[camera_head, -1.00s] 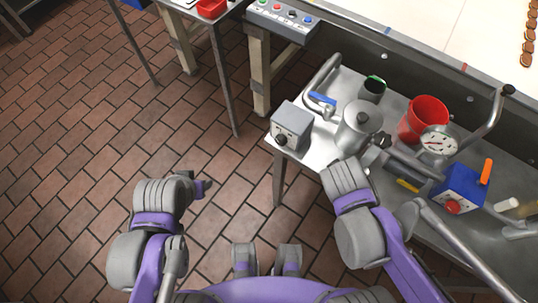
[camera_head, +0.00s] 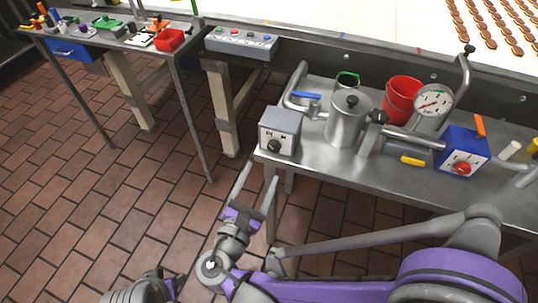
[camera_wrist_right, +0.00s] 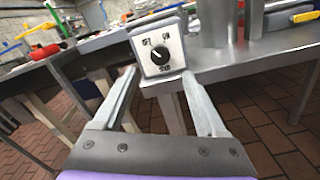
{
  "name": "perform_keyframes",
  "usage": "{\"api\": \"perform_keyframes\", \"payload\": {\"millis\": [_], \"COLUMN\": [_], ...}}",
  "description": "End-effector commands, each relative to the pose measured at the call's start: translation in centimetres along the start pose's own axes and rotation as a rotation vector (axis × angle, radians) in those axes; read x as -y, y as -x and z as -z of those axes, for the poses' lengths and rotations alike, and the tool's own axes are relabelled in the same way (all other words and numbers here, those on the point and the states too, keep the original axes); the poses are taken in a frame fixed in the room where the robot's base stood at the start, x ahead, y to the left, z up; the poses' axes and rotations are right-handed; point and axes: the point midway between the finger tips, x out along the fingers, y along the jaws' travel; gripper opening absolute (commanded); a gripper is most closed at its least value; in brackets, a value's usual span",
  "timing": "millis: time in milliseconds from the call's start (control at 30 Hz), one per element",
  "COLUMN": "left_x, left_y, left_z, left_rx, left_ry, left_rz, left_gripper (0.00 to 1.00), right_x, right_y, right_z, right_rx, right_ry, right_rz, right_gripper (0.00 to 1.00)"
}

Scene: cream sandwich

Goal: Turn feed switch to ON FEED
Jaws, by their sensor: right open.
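A grey switch box (camera_head: 280,132) with a round black knob (camera_head: 274,146) stands at the left front corner of the metal side table. In the right wrist view the knob (camera_wrist_right: 157,56) faces me on a pale plate with small labels at its upper left and upper right. The labels and the knob's pointing direction are too small to read. My right gripper (camera_head: 258,174) is open and empty, its fingers pointing up toward the box from below and in front, apart from the knob. My left gripper (camera_head: 172,288) is low at the bottom edge, mostly hidden.
On the table (camera_head: 335,162) stand a steel pot (camera_head: 348,122), a red bucket (camera_head: 402,98), a dial gauge (camera_head: 433,102) and a blue box with a red knob (camera_head: 462,150). A button panel (camera_head: 240,42) is behind left. The tiled floor in front is clear.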

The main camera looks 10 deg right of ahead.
Motion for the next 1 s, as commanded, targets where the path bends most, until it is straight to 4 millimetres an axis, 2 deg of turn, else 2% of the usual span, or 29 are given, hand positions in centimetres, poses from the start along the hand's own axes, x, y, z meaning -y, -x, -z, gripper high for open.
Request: {"api": "perform_keyframes", "payload": {"millis": [200, 400, 600, 867, 1000], "left_x": [0.0, 0.0, 0.0, 0.0, 0.0], "left_y": [-0.5, -0.8, -0.9, -0.9, -0.9], "left_z": [-0.2, -0.3, -0.3, -0.3, -0.3], "left_rx": [0.002, 0.003, 0.003, 0.003, 0.003], "left_ry": [0.000, 0.000, 0.000, 0.000, 0.000], "left_rz": [0.000, 0.000, 0.000, 0.000, 0.000], "left_gripper": [0.50, 0.50, 0.50, 0.50, 0.50], "right_x": [0.2, 0.1, 0.1, 0.1, 0.1], "right_y": [-4.5, -7.4, -8.7, -8.7, -8.7], "right_z": [0.0, 0.1, 0.0, 0.0, 0.0], "right_rx": [0.001, -0.001, -0.002, -0.002, -0.002], "right_ry": [0.001, -0.001, -0.002, -0.002, -0.002], "right_rz": [0.006, 0.004, 0.001, 0.001, 0.001], "right_gripper": [0.74, 0.74, 0.74, 0.74, 0.49]}}
